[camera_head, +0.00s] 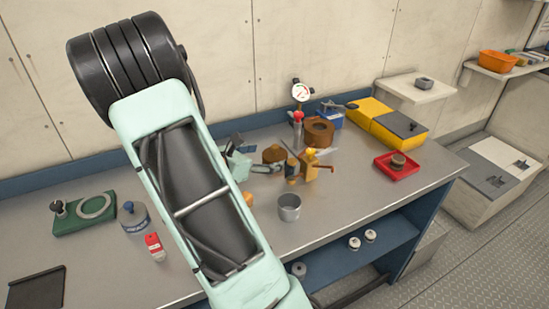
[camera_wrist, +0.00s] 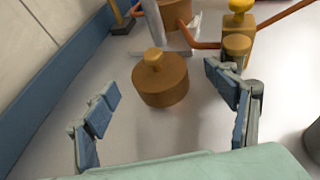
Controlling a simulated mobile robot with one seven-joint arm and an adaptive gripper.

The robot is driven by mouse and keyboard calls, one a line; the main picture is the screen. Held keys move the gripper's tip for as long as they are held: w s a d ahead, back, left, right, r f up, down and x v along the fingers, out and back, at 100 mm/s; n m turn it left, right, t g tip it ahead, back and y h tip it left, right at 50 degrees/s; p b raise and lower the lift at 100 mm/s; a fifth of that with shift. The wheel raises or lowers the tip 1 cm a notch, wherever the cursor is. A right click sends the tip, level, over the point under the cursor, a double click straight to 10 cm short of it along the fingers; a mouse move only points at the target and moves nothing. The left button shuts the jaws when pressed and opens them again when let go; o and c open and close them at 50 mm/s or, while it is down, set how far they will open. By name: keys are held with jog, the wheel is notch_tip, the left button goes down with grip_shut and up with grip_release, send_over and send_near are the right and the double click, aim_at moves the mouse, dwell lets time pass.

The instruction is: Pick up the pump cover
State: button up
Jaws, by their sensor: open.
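What looks like the pump cover, a round bronze-brown piece with a small knob on top (camera_wrist: 160,82), stands upright on the grey bench in the wrist view. It also shows in the head view (camera_head: 273,154), just right of my gripper's fingers. My gripper (camera_wrist: 158,92) is open and empty. One finger is on each side of the cover in the wrist view, with the cover a little beyond the fingertips and a visible gap to both. The fingers do not touch it. My arm hides part of the bench in the head view.
A brass valve fitting (camera_wrist: 237,30) with copper pipes stands close behind the right finger. A brown cylinder (camera_head: 319,130), a gauge (camera_head: 300,92), a metal cup (camera_head: 289,207) and a red tray (camera_head: 385,171) are nearby. The wall (camera_wrist: 40,30) is at left.

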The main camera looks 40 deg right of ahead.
aim_at(274, 152)
jog(key=x, duration=0.5)
jog(key=shift+w+f, duration=0.1)
jog(key=shift+f, duration=0.2)
jog(key=shift+c, duration=0.3)
jog(key=shift+r, duration=0.1)
jog(key=c, duration=1.4)
jog(key=shift+r, duration=0.7)
jog(key=s+a+r, duration=0.1)
jog(key=s+r, duration=0.3)
jog(key=s+a+r+p, duration=0.1)
jog(key=s+a+r, duration=0.1)
jog(key=s+r, duration=0.1)
jog(key=s+a+r, duration=0.1)
jog(key=s+r, duration=0.3)
jog(key=s, duration=0.2)
jog(key=shift+a+r, duration=0.15)
jog(key=shift+r, duration=0.2)
